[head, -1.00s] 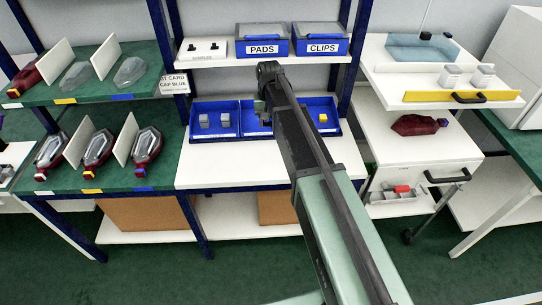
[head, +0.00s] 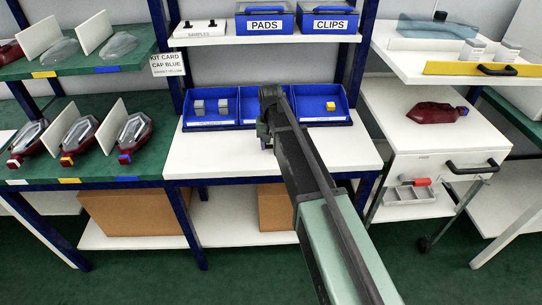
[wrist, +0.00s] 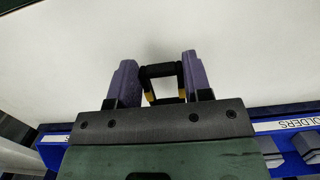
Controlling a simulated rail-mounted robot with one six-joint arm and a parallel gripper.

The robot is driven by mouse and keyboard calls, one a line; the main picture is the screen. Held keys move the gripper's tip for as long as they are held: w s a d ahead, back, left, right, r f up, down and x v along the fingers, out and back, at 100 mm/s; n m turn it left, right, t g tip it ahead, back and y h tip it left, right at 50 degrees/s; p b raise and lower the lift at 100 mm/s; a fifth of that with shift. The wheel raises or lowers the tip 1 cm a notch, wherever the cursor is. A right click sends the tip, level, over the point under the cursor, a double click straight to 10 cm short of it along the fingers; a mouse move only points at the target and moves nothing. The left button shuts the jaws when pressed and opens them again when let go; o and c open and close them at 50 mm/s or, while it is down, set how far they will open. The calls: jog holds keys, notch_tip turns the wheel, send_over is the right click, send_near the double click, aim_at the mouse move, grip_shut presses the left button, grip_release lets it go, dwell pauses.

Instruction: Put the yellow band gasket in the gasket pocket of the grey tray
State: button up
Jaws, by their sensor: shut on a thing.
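My gripper (wrist: 157,76) is shut on a small black arch-shaped piece with yellow at its lower ends, the yellow band gasket (wrist: 161,71), in the wrist view. It sits between the two purple fingers. In the head view my gripper (head: 264,136) hangs over the white bench, just in front of the blue bins; the gasket cannot be made out there. A grey tray (head: 408,197) with compartments stands on the low shelf of the trolley at the right, with a red piece at its back. Which compartment is the gasket pocket cannot be told.
Blue bins (head: 300,123) at the bench's back hold grey blocks and a yellow block (head: 330,106). A card (head: 168,65) reads cap blue, gasket yellow. Lamps stand on green shelves at left. A dark red housing (head: 432,113) lies on the trolley top. The white bench (head: 215,155) is clear.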

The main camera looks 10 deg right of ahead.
notch_tip(320, 180, down, 3)
jog(key=shift+r+b, duration=0.15)
jog(key=shift+b, duration=0.35)
jog(key=shift+r+p, duration=0.3)
jog(key=shift+f, duration=0.2)
jog(key=o, duration=0.9)
jog(key=shift+r, duration=0.15)
notch_tip(320, 180, up, 12)
jog(key=w+p, duration=0.1)
jog(key=p, duration=1.1)
jog(key=s+n+t, duration=0.1)
jog(key=s, duration=2.5)
jog(key=shift+n, duration=0.4)
jog(key=shift+o, duration=0.5)
jog(key=shift+w+a, duration=0.1)
jog(key=shift+w, duration=0.05)
